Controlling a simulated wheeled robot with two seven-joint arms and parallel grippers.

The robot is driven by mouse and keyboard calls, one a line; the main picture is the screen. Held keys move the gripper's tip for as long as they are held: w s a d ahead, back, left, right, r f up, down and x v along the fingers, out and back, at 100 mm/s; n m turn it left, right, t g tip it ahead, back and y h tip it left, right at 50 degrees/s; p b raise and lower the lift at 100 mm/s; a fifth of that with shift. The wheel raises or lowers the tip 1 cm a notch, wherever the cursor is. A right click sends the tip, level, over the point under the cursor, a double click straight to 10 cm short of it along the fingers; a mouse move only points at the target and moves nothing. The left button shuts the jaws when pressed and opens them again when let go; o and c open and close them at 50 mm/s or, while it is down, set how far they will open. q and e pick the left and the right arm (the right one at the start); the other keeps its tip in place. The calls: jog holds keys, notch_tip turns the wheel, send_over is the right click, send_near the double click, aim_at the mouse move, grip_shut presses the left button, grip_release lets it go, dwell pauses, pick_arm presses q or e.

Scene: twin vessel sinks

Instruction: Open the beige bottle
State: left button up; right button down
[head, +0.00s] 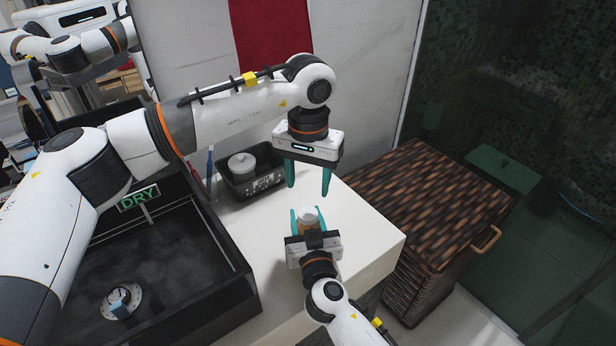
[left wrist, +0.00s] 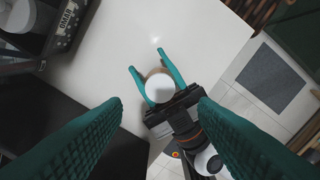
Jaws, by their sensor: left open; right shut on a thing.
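The beige bottle (head: 308,226) stands upright over the white counter, its white cap (head: 307,213) facing up. My right gripper (head: 307,211) comes from the front and is shut on the bottle's body, one teal finger on each side. My left gripper (head: 308,189) points down above the bottle, its fingers open and empty, apart from the cap. In the left wrist view the round white cap (left wrist: 160,88) lies between my open fingers and hides most of the body. I cannot tell whether the bottle touches the counter.
A black basket (head: 250,182) with a white round container (head: 242,163) stands at the back of the white counter (head: 262,228). A black sink (head: 226,284) with a DRY sign (head: 139,197) is at the left. A woven hamper (head: 425,200) stands beyond the counter's right edge.

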aim_at(308, 213)
pick_arm(q)
jog(key=shift+m, duration=0.9)
jog(key=shift+f, duration=0.2)
notch_tip(308, 213, down, 8)
jog(key=shift+r, duration=0.2)
